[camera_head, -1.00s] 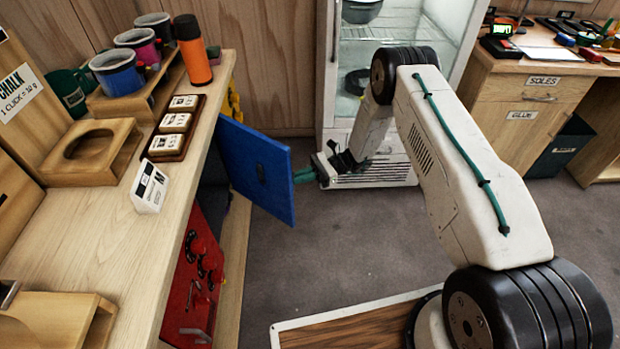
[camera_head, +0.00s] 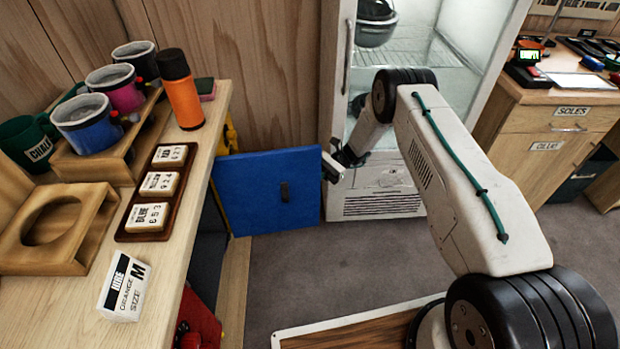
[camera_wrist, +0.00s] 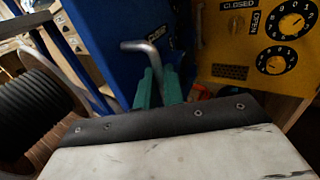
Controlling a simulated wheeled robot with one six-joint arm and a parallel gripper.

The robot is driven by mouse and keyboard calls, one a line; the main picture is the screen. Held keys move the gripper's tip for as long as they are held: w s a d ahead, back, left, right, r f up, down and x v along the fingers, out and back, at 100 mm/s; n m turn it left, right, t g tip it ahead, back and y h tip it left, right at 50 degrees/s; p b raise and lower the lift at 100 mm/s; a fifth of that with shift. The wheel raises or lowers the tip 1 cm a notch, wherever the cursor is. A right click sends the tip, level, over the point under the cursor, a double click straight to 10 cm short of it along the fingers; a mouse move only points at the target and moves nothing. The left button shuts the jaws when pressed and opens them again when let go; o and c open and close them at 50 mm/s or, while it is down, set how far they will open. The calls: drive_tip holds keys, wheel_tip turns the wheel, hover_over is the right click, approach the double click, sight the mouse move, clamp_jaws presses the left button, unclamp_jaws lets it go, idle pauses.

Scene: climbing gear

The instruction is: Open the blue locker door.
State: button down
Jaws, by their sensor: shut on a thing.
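My gripper (camera_wrist: 158,88) has green fingers shut on the lower part of that handle. In the head view my gripper (camera_head: 338,165) is at the door's right edge, its fingertips hidden behind the door.
The wooden workbench (camera_head: 60,310) on the left carries mugs, an orange bottle (camera_head: 181,90) and label blocks. A white glass-fronted cabinet (camera_head: 385,205) stands close behind my gripper. A yellow panel with dials (camera_wrist: 260,40) is right of the door in the wrist view. Grey floor is clear before the door.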

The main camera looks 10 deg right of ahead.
drive_tip(key=shift+w+a+f+g, duration=0.1)
drive_tip(key=shift+w+a+g, duration=0.1)
drive_tip(key=shift+w+g, duration=0.15)
drive_tip(key=c, duration=1.5)
unclamp_jaws()
drive_tip(key=shift+d, duration=0.15)
drive_tip(key=v, duration=0.7)
drive_tip(key=shift+w+d, duration=0.2)
drive_tip(key=shift+d, duration=0.15)
